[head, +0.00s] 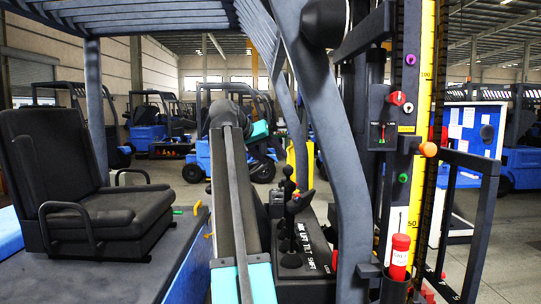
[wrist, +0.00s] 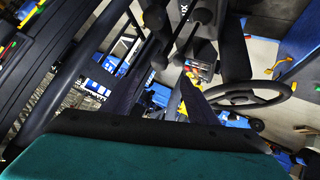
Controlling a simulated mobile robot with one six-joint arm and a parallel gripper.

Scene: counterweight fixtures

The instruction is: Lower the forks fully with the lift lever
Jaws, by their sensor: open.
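A row of black levers (head: 290,190) stands on the dark console (head: 318,250) right of the seat in the head view. White labels beside them include LIFT, TILT and SHIFT; I cannot tell for certain which stick is the lift lever. In the wrist view, round-ended levers (wrist: 204,16) show at the top. My gripper (wrist: 170,75) appears as two dark fingers, apart and empty, below the levers and not touching them. The head view does not show its fingertips clearly. The forks are not clearly visible. A yellow height scale (head: 412,190) runs up the mast.
A black seat (head: 80,190) is at the left. A grey post (head: 335,130) stands right of the console. A red cylinder (head: 400,255) sits beside the mast. The steering wheel (wrist: 250,92) is right of my fingers in the wrist view. Blue forklifts are parked behind.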

